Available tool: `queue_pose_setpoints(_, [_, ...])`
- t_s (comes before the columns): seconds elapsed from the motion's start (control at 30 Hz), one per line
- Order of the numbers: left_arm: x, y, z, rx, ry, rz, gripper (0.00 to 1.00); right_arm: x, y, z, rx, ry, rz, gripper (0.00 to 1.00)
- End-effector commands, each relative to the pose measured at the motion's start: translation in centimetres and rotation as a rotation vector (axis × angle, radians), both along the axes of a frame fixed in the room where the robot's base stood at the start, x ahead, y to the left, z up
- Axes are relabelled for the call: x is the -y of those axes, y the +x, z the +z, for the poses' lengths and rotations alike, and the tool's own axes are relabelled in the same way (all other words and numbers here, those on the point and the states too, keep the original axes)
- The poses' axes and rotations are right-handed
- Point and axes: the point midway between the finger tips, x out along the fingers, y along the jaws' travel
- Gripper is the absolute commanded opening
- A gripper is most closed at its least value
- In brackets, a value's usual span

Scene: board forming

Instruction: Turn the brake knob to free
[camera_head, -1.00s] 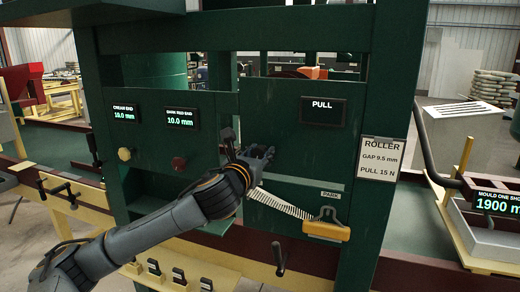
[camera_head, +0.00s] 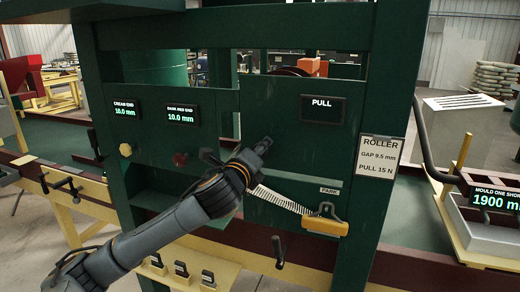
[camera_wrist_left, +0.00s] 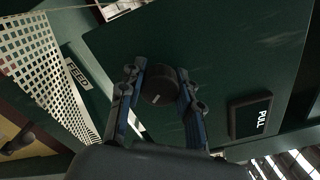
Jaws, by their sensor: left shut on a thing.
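The brake knob (camera_wrist_left: 160,84) is a dark round knob with a short pale line on its face, on the green machine panel (camera_head: 287,152). In the left wrist view it sits between the two fingers of my left gripper (camera_wrist_left: 160,92), which is shut on it. In the head view my left gripper (camera_head: 236,152) is against the panel below and left of the PULL display (camera_head: 322,109), and it hides the knob. The line's exact setting is hard to read. My right gripper is not in view.
A yellow-orange handle (camera_head: 325,227) hangs beside a PARK label (camera_head: 330,190) at the end of a pale toothed strip (camera_head: 282,200). A yellow knob (camera_head: 125,149) and dark red knob (camera_head: 180,159) lie left of my arm. A FEED label (camera_wrist_left: 77,73) shows in the wrist view.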

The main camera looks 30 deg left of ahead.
Motion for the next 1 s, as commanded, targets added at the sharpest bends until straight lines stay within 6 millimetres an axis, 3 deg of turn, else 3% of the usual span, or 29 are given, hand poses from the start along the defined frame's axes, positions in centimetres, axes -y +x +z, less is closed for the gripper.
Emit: queue_pose_setpoints(1.0, [0.0, 0.02, -0.03, 0.224, -0.942, 0.001, 0.02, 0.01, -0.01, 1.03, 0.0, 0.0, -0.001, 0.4])
